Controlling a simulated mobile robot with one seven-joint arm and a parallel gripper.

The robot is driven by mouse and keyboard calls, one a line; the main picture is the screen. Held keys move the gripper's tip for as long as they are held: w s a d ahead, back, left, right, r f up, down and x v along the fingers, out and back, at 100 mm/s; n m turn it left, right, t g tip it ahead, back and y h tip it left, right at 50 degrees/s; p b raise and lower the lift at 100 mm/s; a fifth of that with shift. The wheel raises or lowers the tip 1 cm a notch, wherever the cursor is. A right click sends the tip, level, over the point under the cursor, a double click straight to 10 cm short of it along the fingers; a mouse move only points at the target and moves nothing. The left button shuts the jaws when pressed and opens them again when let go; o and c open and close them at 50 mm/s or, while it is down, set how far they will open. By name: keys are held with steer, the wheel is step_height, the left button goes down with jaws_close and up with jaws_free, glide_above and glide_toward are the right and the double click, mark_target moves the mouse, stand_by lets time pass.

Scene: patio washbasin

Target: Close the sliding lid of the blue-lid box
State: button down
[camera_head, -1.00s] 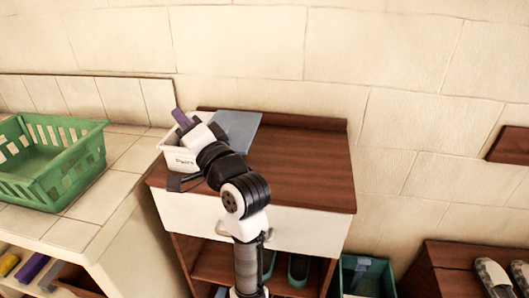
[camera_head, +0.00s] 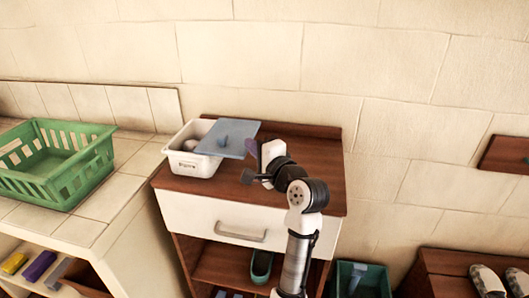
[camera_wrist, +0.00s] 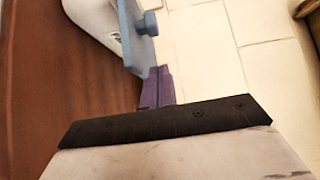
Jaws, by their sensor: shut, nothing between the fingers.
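The white box (camera_head: 192,167) stands on the left part of the brown cabinet top, with a dark label on its front. Its blue lid (camera_head: 241,134) covers only the right part of the box and juts out past its right side. The left part is open, with pale contents showing. The lid has a blue knob (camera_head: 223,140), also seen in the wrist view (camera_wrist: 146,22). My gripper (camera_head: 251,147), with purple fingers, is just right of the lid's right edge. In the wrist view the shut, empty fingers (camera_wrist: 157,88) are close to the lid's edge; contact is unclear.
The brown cabinet top (camera_head: 315,185) is clear to the right of my gripper. A green basket (camera_head: 60,165) stands on the tiled counter to the left. A wall rises behind. A drawer handle (camera_head: 240,236) sticks out from the cabinet front below.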

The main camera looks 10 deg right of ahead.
mark_target(199, 146)
steer(key=shift+w+a+p, duration=0.2)
steer(key=shift+w+a, duration=0.1)
steer(key=shift+a, duration=0.4)
steer(key=shift+w+a+p, duration=0.2)
steer(key=shift+w+a, duration=0.15)
steer(key=shift+a, duration=0.4)
steer(key=shift+w+a+p, duration=0.2)
steer(key=shift+w+a, duration=0.1)
steer(key=shift+a, duration=0.4)
steer(key=w+a+p, duration=0.1)
steer(key=a, duration=0.2)
steer(key=w+a+p, duration=0.1)
steer(key=a, duration=0.2)
steer(key=w+a+p, duration=0.1)
steer(key=a, duration=0.2)
steer(key=shift+a+r+p, duration=0.15)
steer(key=shift+p, duration=0.2)
steer(key=shift+w+a, duration=0.1)
steer(key=shift+a, duration=0.15)
